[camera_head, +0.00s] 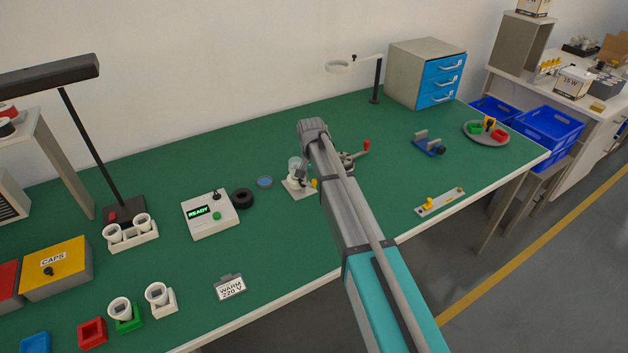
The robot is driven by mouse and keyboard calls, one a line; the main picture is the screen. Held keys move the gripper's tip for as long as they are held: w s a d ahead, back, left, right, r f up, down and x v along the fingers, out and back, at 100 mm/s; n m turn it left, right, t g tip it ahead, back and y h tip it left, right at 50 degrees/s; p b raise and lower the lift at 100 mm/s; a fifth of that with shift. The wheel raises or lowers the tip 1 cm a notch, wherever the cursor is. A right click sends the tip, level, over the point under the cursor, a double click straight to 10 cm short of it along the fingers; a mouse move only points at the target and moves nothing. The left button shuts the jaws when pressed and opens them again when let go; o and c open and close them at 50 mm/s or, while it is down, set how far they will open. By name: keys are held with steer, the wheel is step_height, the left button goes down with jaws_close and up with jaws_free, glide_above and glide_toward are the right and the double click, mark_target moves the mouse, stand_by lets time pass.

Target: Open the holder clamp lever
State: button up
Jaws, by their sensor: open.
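A small pale holder (293,187) with a clear glass bulb (294,166) stands on the green bench, just left of my arm. A small yellow part (314,183) shows at its right side, against the arm's edge. Just right of my arm is a grey metal fixture (346,159) with a lever ending in a red knob (366,146), which points up and right. My arm hides the space between them, so I cannot tell whether the holder and the red-knobbed lever belong together. My arm reaches over the bench; its gripper is hidden and I cannot make it out.
Left of the holder are a blue disc (265,182), a black ring (243,198) and a tester reading READY (209,213). A magnifier stand (376,82) and drawer cabinet (414,75) are behind. A blue vise (430,145) stands right. The bench around the fixture is fairly clear.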

jaws_close()
steer(key=shift+w+n, duration=0.1)
steer(key=shift+n, duration=0.2)
steer(key=shift+w+d+n, duration=0.15)
steer(key=shift+w+n, duration=0.3)
steer(key=shift+n, duration=0.75)
steer(key=n, duration=0.1)
steer(key=w+n, duration=0.1)
steer(key=n, duration=0.1)
steer(key=shift+w, duration=0.1)
steer(key=n, duration=0.2)
steer(key=w+n, duration=0.1)
steer(key=n, duration=0.1)
steer(key=w+n, duration=0.1)
steer(key=n, duration=0.1)
steer(key=shift+a+t, duration=0.3)
steer(key=shift+a, duration=0.05)
